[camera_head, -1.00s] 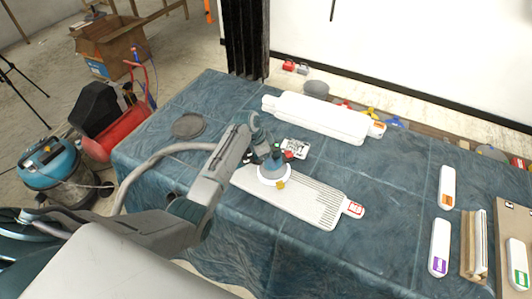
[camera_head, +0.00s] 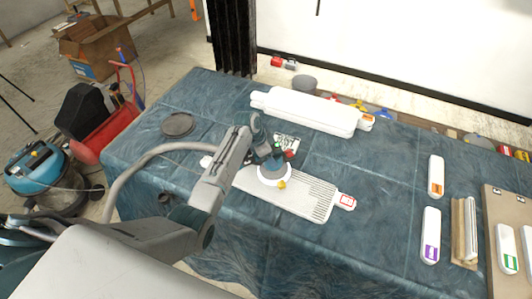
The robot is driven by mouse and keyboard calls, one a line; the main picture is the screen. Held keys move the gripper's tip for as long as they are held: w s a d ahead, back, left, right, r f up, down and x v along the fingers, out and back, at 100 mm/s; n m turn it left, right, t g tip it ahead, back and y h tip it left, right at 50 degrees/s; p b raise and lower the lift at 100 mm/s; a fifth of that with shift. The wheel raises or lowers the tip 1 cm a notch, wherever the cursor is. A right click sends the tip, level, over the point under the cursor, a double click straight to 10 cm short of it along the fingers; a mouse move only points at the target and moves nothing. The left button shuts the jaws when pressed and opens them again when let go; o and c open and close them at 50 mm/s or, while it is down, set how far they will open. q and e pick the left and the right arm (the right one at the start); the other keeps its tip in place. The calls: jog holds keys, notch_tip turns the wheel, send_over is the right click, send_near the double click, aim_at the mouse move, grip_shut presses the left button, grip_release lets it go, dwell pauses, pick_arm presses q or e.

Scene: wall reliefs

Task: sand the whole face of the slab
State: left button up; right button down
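The slab (camera_head: 295,202) lies flat on the blue cloth-covered table, pale, with a red-marked tab (camera_head: 346,201) at its right end. Its right part shows dark ridge lines (camera_head: 319,198); the part nearer the sander looks smooth. A sander (camera_head: 272,173) with a round white disc rests on the slab's face, left of the ridges. My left gripper (camera_head: 262,146) is shut on the sander from above; its fingertips are hard to make out. The arm and hose hide part of the slab's left side. My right gripper is out of view.
A stack of white slabs (camera_head: 310,112) lies behind, near the wall. A dark round disc (camera_head: 178,124) is at the back left. Orange- and purple-labelled white pieces (camera_head: 431,236) and a board (camera_head: 508,215) are on the right.

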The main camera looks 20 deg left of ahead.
pick_arm(q)
jog(key=shift+d+r, duration=0.15)
jog(key=shift+d, duration=0.55)
jog(key=shift+d+r, duration=0.1)
jog(key=shift+d, duration=0.55)
jog(key=shift+d, duration=0.1)
jog(key=shift+s+d, duration=0.2)
jog(key=shift+d, duration=1.65)
jog(key=shift+d, duration=0.1)
jog(key=shift+s+d+f, duration=0.1)
jog(key=shift+s+d, duration=0.05)
jog(key=shift+d, duration=0.8)
jog(key=shift+s+d, duration=0.15)
jog(key=shift+d, duration=0.8)
jog(key=shift+d, duration=0.1)
jog(key=shift+s+d, duration=0.2)
jog(key=shift+d, duration=1.65)
jog(key=shift+d, duration=0.2)
